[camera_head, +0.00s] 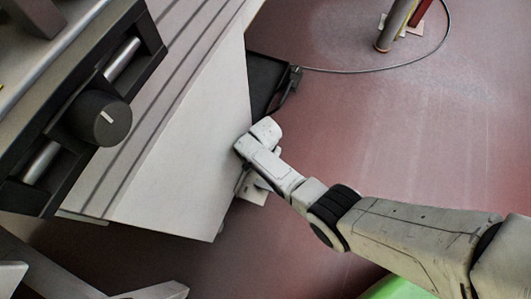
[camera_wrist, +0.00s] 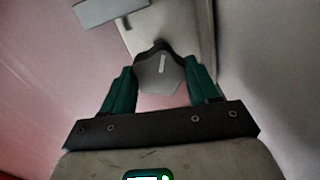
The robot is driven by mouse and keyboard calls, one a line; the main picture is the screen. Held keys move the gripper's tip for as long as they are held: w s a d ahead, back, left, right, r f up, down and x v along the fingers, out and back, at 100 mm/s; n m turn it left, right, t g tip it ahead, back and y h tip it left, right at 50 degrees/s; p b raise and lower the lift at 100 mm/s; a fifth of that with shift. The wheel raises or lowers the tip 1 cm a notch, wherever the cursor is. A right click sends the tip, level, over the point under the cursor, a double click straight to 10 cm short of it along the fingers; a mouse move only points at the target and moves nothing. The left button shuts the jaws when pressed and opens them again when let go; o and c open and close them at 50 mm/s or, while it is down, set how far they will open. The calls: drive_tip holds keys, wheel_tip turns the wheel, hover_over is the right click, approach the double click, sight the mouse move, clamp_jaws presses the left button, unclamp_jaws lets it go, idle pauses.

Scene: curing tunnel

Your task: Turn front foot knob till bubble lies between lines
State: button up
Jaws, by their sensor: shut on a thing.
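In the wrist view, a dark grey knob (camera_wrist: 158,76) with a white pointer mark sits between the green fingers of my gripper (camera_wrist: 160,82), which is shut on it. The pointer runs nearly straight up the picture. In the head view, my gripper (camera_head: 250,190) is low beside the pale machine housing (camera_head: 190,140), and my wrist hides the held knob there. No bubble or pair of lines can be made out in either view.
A black panel (camera_head: 70,150) at upper left carries another dark knob (camera_head: 103,118) with a white mark, between two silvery cylinders in slots. A dark box (camera_head: 266,80) with a cable stands behind the housing. A post (camera_head: 395,28) stands far back. Reddish floor is clear at right.

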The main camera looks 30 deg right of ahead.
drive_tip(key=shift+m, duration=0.5)
drive_tip(key=o, duration=1.1)
drive_tip(key=shift+c, duration=0.2)
wheel_tip(320, 180, up, 11)
drive_tip(key=p, duration=0.6)
drive_tip(key=shift+p, duration=0.4)
drive_tip(key=shift+f, duration=0.15)
